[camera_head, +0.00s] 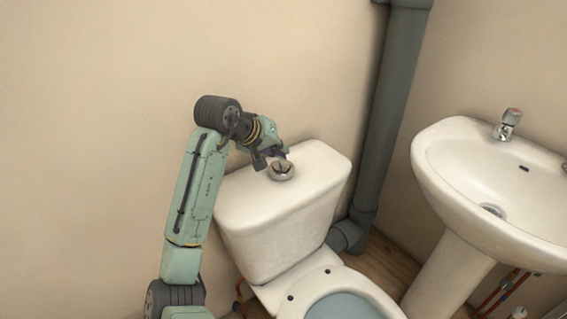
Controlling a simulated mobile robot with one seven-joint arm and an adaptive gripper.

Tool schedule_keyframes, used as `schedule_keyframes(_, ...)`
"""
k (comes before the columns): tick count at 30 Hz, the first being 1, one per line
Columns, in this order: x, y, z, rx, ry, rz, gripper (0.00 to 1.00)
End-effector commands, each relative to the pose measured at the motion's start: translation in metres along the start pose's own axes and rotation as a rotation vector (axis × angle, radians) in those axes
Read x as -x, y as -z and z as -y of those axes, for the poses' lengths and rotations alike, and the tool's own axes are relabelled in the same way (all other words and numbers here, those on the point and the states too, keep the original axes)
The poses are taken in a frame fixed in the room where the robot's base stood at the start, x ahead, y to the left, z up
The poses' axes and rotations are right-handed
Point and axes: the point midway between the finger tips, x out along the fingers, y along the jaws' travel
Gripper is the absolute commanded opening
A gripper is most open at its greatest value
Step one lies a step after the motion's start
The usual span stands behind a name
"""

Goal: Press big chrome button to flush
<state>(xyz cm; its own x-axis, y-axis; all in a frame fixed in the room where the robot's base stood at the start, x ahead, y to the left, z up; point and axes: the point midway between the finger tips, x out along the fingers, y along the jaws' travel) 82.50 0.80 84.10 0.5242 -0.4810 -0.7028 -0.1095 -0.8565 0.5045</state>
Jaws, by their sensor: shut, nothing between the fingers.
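The big chrome button (281,172) is a round, shiny piece on top of the white toilet cistern (271,224). My gripper (284,158) is shut and empty, with its fingers pointing down at the button's back edge. The fingertips are very near or over the button; I cannot tell whether they touch it. The arm reaches in from the lower left and bends down over the cistern lid. The gripper covers part of the lid's back edge.
The toilet bowl (343,305) is below the cistern. A grey waste pipe (388,110) rises right of the cistern. A white washbasin (455,180) with a chrome tap (507,124) stands at the right. The beige wall is close behind the cistern. The lid's right side is clear.

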Motion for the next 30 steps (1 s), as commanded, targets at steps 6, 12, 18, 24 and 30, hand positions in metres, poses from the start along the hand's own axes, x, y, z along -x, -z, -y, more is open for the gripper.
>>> schedule_keyframes(6, 0.007, 0.005, -0.005, 0.0, 0.0, 0.0, 0.0)
schedule_keyframes(12, 0.022, 0.016, -0.017, 0.0, -0.001, 0.0, 0.0)
schedule_keyframes(18, 0.035, 0.025, -0.025, 0.0, 0.0, 0.0, 0.0)
schedule_keyframes(24, 0.035, 0.025, -0.025, 0.0, 0.0, 0.0, 0.0)
schedule_keyframes(30, 0.035, 0.025, -0.025, 0.0, 0.0, 0.0, 0.0)
